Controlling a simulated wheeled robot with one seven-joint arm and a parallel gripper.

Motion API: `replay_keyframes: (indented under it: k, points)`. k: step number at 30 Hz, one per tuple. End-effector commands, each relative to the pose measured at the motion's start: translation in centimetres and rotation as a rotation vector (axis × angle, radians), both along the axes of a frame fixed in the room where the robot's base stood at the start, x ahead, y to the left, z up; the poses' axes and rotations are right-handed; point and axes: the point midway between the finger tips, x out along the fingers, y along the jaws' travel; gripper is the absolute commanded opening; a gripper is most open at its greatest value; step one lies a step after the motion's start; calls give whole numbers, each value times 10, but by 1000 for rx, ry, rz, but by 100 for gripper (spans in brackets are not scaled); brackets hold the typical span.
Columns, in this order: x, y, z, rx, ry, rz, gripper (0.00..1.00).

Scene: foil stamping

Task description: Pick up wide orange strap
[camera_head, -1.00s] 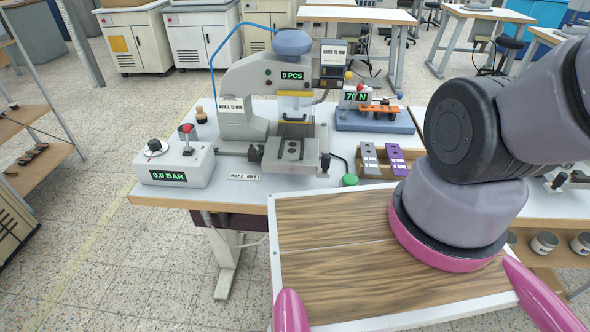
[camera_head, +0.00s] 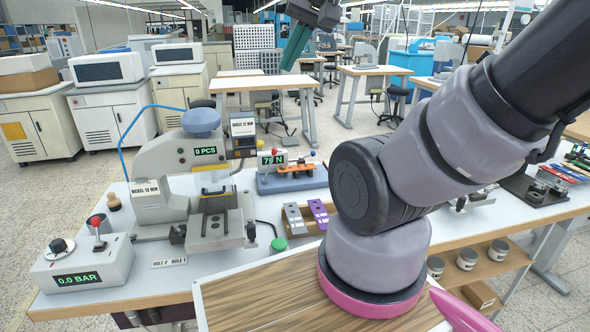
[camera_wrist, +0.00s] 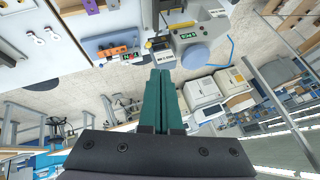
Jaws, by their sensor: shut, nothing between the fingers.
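An orange strip (camera_head: 296,168) lies on the blue base of a small test stand (camera_head: 290,181) at the back of the white table. It also shows in the wrist view (camera_wrist: 111,52). I cannot tell whether it is the wide orange strap. My gripper (camera_head: 287,67) is raised at the top of the head view, above and beyond the table. Its green fingers, also in the wrist view (camera_wrist: 159,73), are together and hold nothing. They are well apart from the strip.
A stamping press (camera_head: 165,165) and a pressure box (camera_head: 83,265) stand on the table's left. Grey (camera_head: 295,219) and purple (camera_head: 318,213) straps lie in a wooden tray. Small coloured items (camera_head: 578,168) lie at the far right. Tins stand on the shelf below.

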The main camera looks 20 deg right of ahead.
Motion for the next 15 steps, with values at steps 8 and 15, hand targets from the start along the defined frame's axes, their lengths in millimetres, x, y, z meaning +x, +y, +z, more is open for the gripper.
replay_keyframes:
  k: [8,15]
  points:
    - [3,-1,1,-10,3,8,46]
    - [53,-18,1,-166,51,154,70]
